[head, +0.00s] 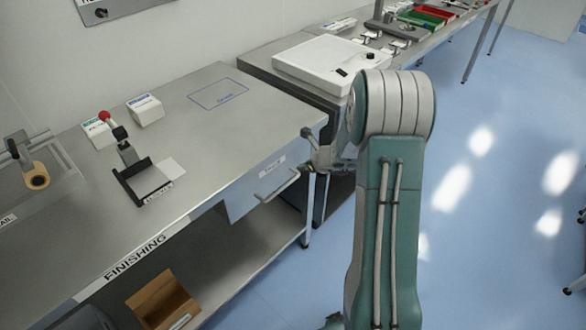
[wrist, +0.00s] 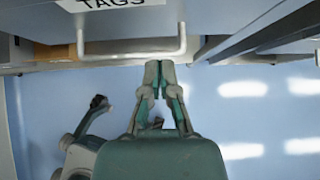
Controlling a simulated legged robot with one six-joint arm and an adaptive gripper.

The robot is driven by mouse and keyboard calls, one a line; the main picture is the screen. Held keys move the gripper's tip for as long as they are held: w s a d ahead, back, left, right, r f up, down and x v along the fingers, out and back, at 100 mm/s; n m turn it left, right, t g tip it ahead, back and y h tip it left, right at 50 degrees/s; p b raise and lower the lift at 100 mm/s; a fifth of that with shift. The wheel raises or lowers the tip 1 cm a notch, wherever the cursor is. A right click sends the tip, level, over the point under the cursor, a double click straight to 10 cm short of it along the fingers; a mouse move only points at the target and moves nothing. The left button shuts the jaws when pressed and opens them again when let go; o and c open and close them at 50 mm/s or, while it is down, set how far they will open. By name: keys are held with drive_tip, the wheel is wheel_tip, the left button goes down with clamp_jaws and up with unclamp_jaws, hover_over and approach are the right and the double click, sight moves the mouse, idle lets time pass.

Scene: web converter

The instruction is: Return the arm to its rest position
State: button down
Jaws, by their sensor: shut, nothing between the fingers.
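My arm stands raised at the right of the head view, its green and grey links bent over toward the bench. In the head view my gripper (head: 297,172) is small and partly hidden, close to the handle of a drawer (head: 242,198) under the finishing bench. In the wrist view my gripper (wrist: 159,72) is shut and empty, its fingertips together just below the drawer's bar handle (wrist: 130,58). The drawer carries a label reading TAGS (wrist: 112,4). I cannot tell whether the fingertips touch the handle.
The finishing bench (head: 225,150) holds a black fixture with a red knob (head: 104,116), two small boxes and a tape dispenser (head: 37,176). A cardboard box (head: 165,300) lies on the lower shelf. A white-topped unit (head: 318,64) adjoins.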

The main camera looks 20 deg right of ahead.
drive_tip(key=s+a+r+n+g+y, duration=0.1)
drive_tip(key=s+a+r+n, duration=0.55)
drive_tip(key=r+n, duration=0.2)
drive_tip(key=s+a+r+n+g, duration=0.1)
drive_tip(key=s+a+r+n, duration=0.5)
drive_tip(key=a+r+n, duration=0.3)
drive_tip(key=s+r+n+h, duration=0.2)
drive_tip(key=s+r+n, duration=0.1)
drive_tip(key=s+n, duration=0.4)
drive_tip(key=s+r+n+h, duration=0.2)
drive_tip(key=s+r+n, duration=0.2)
drive_tip(key=s+n, duration=0.3)
drive_tip(key=s, duration=0.4)
drive_tip(key=shift+s+g+h, duration=0.3)
drive_tip(key=shift+s, duration=0.05)
drive_tip(key=shift+a, duration=0.1)
